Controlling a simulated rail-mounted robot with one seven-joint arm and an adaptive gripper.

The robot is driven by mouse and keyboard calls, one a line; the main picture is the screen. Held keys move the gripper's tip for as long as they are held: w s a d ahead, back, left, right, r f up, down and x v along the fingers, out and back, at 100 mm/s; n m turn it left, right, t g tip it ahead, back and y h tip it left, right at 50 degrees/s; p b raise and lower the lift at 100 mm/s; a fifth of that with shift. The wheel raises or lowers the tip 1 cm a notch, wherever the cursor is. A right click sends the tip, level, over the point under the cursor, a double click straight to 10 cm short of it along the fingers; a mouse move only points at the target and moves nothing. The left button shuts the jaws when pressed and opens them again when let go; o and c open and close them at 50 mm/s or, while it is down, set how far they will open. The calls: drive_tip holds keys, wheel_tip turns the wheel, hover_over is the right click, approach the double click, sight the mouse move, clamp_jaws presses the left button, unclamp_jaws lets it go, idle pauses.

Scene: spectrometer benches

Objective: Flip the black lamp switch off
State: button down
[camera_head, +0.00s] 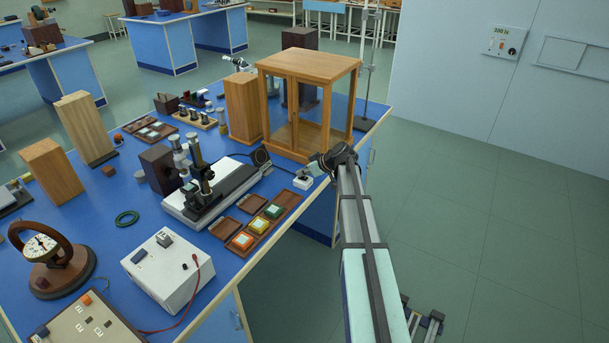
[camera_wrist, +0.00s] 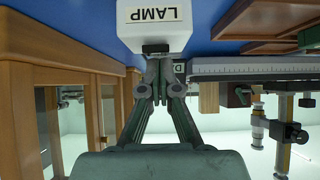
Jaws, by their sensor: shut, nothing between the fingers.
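A small white box labelled LAMP (camera_wrist: 153,22) shows in the wrist view, which is upside down. Its black switch (camera_wrist: 156,48) is on the side facing my gripper. My gripper (camera_wrist: 159,66) is shut and empty, with its fingertips right at the switch; I cannot tell whether they touch it. In the head view the white lamp box (camera_head: 302,182) sits near the bench's right edge. My gripper (camera_head: 313,170) reaches it there and partly hides it. The switch's position, on or off, cannot be made out.
A glass-fronted wooden cabinet (camera_head: 309,65) stands close behind the lamp box. A long instrument (camera_head: 215,192) with an eyepiece column and a tray of coloured boxes (camera_head: 270,215) lie to the left. A metal stand (camera_head: 365,70) rises behind. Open floor lies at right.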

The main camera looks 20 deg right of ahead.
drive_tip(key=shift+w+a+r, duration=0.1)
drive_tip(key=shift+w+a, duration=0.05)
drive_tip(key=shift+w, duration=0.05)
idle(0.3)
drive_tip(key=shift+w+r, duration=0.1)
drive_tip(key=shift+r, duration=0.45)
wheel_tip(320, 180, up, 3)
drive_tip(key=shift+w+a+f, duration=0.1)
drive_tip(key=shift+a, duration=0.05)
drive_tip(key=w+r+b+v, duration=0.1)
drive_tip(key=b+v, duration=0.1)
drive_tip(key=v, duration=0.8)
drive_tip(key=shift+a+r+b, duration=0.25)
drive_tip(key=shift+a+b, duration=0.05)
drive_tip(key=shift+a, duration=0.1)
drive_tip(key=shift+w, duration=0.1)
